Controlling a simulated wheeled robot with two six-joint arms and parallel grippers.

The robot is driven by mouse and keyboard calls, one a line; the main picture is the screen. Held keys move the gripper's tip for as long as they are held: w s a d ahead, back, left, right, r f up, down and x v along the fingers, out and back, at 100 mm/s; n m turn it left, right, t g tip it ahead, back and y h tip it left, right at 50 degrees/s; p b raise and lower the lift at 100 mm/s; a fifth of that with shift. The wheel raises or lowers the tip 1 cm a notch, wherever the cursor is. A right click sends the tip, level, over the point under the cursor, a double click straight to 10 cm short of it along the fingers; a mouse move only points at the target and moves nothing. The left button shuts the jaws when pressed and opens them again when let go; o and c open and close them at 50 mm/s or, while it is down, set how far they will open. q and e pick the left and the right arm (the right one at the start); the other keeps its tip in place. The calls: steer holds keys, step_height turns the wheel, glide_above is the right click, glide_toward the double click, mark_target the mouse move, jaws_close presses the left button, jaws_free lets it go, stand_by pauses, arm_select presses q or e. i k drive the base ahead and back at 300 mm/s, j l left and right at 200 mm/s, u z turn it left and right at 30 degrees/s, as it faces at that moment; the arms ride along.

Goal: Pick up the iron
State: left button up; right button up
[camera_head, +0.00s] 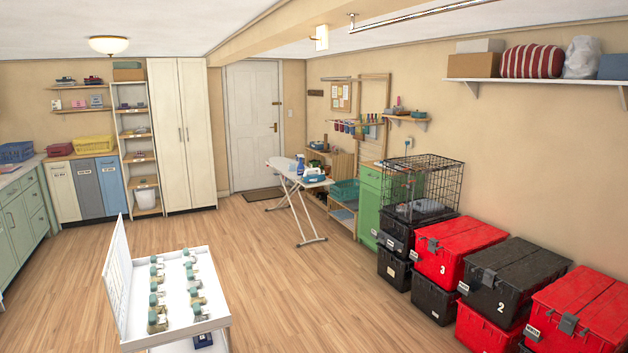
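What looks like the iron (314,175), small and teal-blue, rests on the right end of the ironing board (284,172) across the room. A blue-and-white spray bottle (301,164) stands just beside it. The iron is too small in view to make out its handle clearly. Neither of my grippers is in view.
A white case (217,320) with a raised lid and rows of teal-topped items stands in front. Red totes (460,240) and black totes (515,268) are stacked along the right wall, with a wire crate (425,180) behind. Open wooden floor (300,295) lies between case and totes.

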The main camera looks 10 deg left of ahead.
mark_target(311, 179)
steer(key=i+j, duration=0.6)
steer(key=i+j+z, duration=0.15)
steer(key=i, duration=0.35)
steer(key=i+j+z, duration=0.15)
steer(key=i, duration=0.4)
steer(key=i+j+z, duration=0.15)
steer(key=i, duration=2)
steer(key=i+u, duration=0.1)
steer(key=i, duration=1.5)
steer(key=i+j+u, duration=0.1)
steer(key=i+j, duration=0.45)
steer(key=i+j+u, duration=0.1)
steer(key=i+j, duration=0.4)
steer(key=i, duration=0.15)
steer(key=i+j+u, duration=0.1)
steer(key=i+j, duration=0.4)
steer(key=i+j+u, duration=0.1)
steer(key=i+j, duration=0.3)
steer(key=i, duration=0.35)
